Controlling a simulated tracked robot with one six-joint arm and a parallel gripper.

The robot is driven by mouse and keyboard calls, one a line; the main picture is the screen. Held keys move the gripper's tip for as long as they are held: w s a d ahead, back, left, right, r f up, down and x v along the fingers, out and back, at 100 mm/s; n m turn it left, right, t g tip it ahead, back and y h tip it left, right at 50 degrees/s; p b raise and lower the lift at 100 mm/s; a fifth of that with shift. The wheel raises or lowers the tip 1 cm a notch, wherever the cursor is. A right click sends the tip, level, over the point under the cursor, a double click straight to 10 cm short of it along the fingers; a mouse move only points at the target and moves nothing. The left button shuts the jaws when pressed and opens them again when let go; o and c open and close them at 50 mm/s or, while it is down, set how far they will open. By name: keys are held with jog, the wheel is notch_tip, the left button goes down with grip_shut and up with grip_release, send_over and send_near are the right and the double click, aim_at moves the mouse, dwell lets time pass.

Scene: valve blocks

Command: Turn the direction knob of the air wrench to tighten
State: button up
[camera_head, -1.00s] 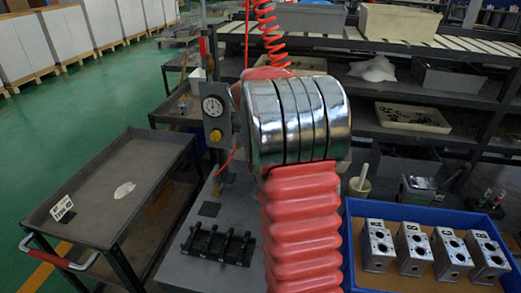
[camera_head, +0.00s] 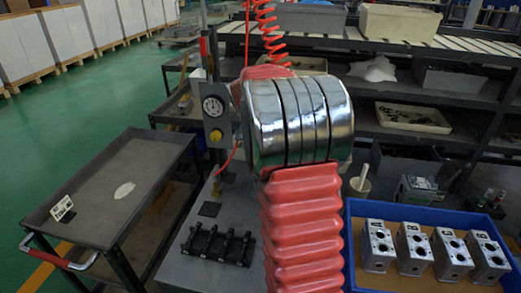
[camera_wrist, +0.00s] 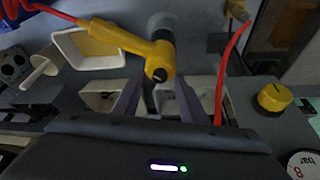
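The yellow air wrench (camera_wrist: 120,38) shows in the upper middle of the wrist view, with a red hose (camera_wrist: 55,12) at its left end. Its rounded yellow end, with a dark round spot that may be the direction knob (camera_wrist: 159,74), faces my camera. My gripper (camera_wrist: 158,90) has its two dark fingers apart, one on each side below this end. Nothing is clearly held, and I cannot tell whether a finger touches the wrench. In the head view, my arm hides the wrench and my gripper.
A gauge (camera_head: 213,105) with a yellow knob (camera_head: 215,136) stands left of my arm; the knob also shows in the wrist view (camera_wrist: 273,98). A blue tray (camera_head: 408,211) of metal valve blocks lies right. A black fixture (camera_head: 217,245) and dark cart (camera_head: 120,185) are left.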

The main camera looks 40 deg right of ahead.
jog(key=v, duration=1.2)
jog(key=shift+a+r, duration=0.2)
jog(key=shift+r, duration=0.1)
jog(key=s+a+f+n+t+y, duration=0.1)
jog(key=s+a+f+n, duration=0.1)
jog(key=s+a+n, duration=0.2)
jog(key=s+a+f+n+t+y, duration=0.1)
jog(key=s+a+n, duration=0.4)
jog(key=s+a, duration=0.6)
jog(key=s+a+f+n+t+y, duration=0.1)
jog(key=s+a, duration=0.6)
jog(key=a, duration=0.9)
jog(key=shift+s+a+f+n+t+y, duration=0.2)
jog(key=shift+s+f+n+t+y, duration=0.25)
jog(key=shift+f+n, duration=0.95)
